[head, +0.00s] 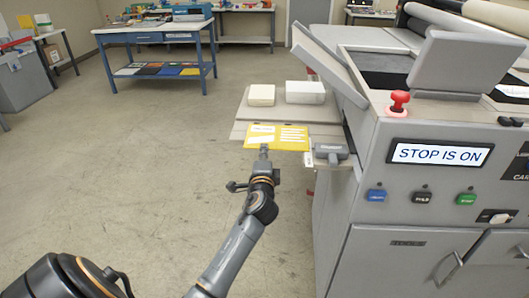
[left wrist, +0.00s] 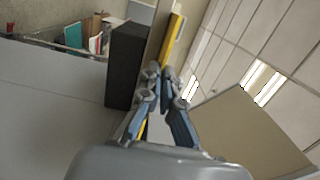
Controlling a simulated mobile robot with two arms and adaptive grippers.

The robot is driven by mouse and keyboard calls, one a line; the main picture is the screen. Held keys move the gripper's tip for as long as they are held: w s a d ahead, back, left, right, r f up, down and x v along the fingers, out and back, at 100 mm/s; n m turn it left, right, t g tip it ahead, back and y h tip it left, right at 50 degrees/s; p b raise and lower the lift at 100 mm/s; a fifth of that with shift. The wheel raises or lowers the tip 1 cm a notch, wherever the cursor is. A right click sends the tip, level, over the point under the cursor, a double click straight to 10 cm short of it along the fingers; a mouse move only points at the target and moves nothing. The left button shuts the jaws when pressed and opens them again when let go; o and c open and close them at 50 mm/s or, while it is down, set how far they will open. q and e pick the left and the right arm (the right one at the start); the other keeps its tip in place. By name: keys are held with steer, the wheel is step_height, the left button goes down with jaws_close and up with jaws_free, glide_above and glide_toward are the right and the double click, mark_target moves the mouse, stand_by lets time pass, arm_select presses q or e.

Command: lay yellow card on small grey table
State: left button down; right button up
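The yellow card (head: 290,143), with white labels on it, is in my left gripper (head: 264,151). The gripper is shut on its near left edge. In the left wrist view the fingers (left wrist: 166,78) come together on the card, a thin yellow strip (left wrist: 176,32) seen edge-on. A small grey table-like surface (head: 238,116) juts from the left side of the laminator. The card overlaps its near part in the head view; I cannot tell whether they touch. My right gripper is not in view.
A cream block (head: 262,95) and a white block (head: 305,92) sit on the grey surface's far part. The laminator (head: 420,205) fills the right, its display reading STOP IS ON. A blue table (head: 160,29) stands behind. Floor on the left is clear.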

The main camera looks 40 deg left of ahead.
arm_select(q)
steer(key=shift+w+a+f, duration=0.1)
steer(key=shift+w+a, duration=0.05)
steer(key=shift+w, duration=0.05)
steer(key=c, duration=1.4)
jaws_free()
steer(key=shift+c, duration=0.2)
steer(key=shift+s, duration=0.1)
steer(key=v, duration=1.2)
